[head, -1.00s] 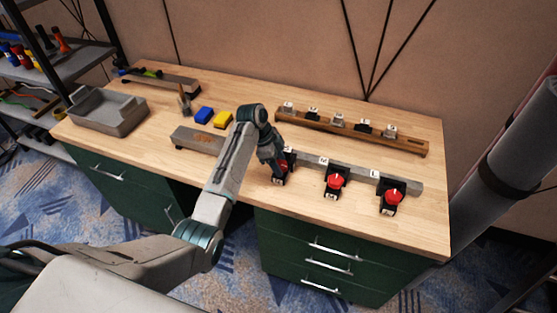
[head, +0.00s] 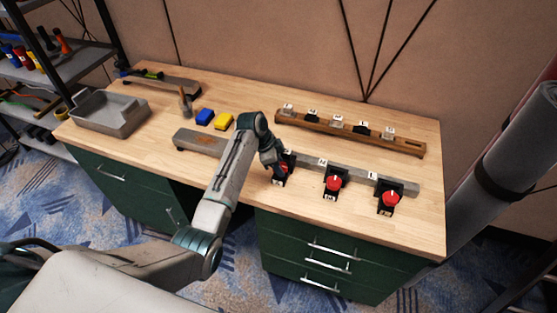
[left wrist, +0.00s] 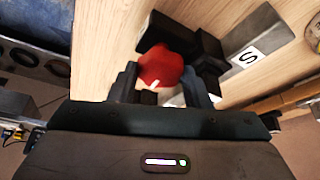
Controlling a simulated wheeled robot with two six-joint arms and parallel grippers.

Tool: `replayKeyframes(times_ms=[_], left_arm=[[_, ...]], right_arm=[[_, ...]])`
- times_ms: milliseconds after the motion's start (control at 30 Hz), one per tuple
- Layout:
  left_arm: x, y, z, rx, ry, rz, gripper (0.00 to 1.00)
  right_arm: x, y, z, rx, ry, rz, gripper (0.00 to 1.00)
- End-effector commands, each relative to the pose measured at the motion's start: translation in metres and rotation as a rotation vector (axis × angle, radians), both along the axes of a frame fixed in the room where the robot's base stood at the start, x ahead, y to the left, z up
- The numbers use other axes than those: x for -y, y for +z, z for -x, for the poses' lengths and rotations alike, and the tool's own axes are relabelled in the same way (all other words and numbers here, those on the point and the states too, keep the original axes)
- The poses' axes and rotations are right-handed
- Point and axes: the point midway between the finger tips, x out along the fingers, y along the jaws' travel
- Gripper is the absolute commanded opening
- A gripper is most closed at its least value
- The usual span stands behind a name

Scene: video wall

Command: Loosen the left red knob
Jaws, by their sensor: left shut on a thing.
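The left red knob (head: 283,169) sits on a black mount on the workbench, at the left end of a row of three, partly hidden by my gripper in the head view. In the left wrist view the red knob (left wrist: 161,67) lies between the two fingers. My left gripper (head: 275,165) is shut on this knob; it also shows in the left wrist view (left wrist: 158,82). A white mark shows on the knob's edge near the fingers. My right gripper is not in view.
Two more red knobs, the middle one (head: 333,183) and the right one (head: 390,198), stand along the grey rail (head: 345,174). A wooden rack (head: 400,146) with several switches lies behind.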

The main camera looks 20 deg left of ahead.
Motion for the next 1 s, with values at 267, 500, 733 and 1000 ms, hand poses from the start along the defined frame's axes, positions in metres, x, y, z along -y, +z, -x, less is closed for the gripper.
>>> replayKeyframes(times_ms=[267,500,733,1000], left_arm=[[0.001,0.006,0.002,0.0,0.256,0.0,0.2],[0.002,0.005,0.003,-0.001,0.486,-0.001,0.2],[0.004,0.004,0.003,0.0,0.703,0.0,0.2],[0.005,0.002,0.003,0.002,0.959,0.001,0.2]], right_arm=[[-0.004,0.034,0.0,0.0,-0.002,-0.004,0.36],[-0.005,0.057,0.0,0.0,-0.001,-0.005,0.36],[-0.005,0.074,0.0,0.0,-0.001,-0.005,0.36],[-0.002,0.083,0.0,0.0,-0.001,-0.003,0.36]])
